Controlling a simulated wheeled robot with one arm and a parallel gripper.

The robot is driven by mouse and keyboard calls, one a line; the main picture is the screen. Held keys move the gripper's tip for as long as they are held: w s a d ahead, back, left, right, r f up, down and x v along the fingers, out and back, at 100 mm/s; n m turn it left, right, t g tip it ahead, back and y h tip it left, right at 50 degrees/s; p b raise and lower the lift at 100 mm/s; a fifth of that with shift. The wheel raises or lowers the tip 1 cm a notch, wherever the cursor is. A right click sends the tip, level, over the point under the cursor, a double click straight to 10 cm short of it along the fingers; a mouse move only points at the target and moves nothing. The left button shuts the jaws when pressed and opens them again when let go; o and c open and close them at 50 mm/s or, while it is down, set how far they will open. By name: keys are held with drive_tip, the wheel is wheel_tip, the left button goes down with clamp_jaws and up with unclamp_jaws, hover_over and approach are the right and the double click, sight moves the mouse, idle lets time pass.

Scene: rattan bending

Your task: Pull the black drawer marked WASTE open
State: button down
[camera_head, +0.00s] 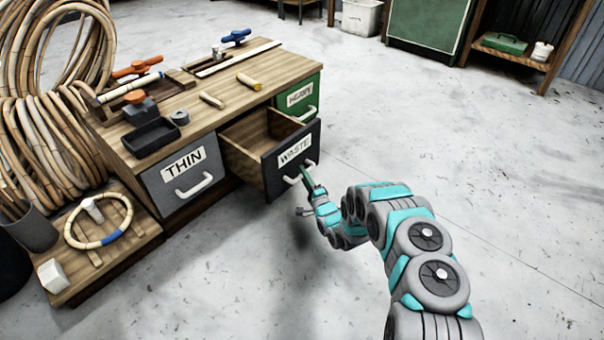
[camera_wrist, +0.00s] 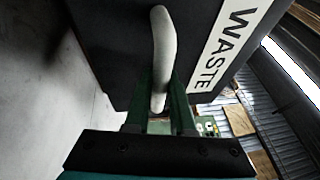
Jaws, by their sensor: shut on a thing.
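The black WASTE drawer (camera_head: 270,172) stands pulled out from the bench in the head view, its wooden inside showing and empty where I can see it. Its white handle (camera_head: 301,172) is on the front face, under the WASTE label. My gripper (camera_head: 306,177) is at the handle, shut on it. In the wrist view the handle (camera_wrist: 160,60) runs down between the two green fingers of my gripper (camera_wrist: 160,100). The WASTE label (camera_wrist: 226,45) shows beside it on the dark drawer front (camera_wrist: 110,40).
The grey THIN drawer (camera_head: 184,178) and the green drawer (camera_head: 299,98) on either side are shut. Tools and short rattan pieces lie on the bench top (camera_head: 215,120). A low wooden platform (camera_head: 95,262) with a rattan ring stands front left. The floor (camera_head: 480,140) to the right is clear.

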drive_tip(key=c, duration=0.8)
unclamp_jaws()
drive_tip(key=shift+o, duration=0.2)
drive_tip(key=v, duration=0.8)
drive_tip(key=shift+w, duration=0.1)
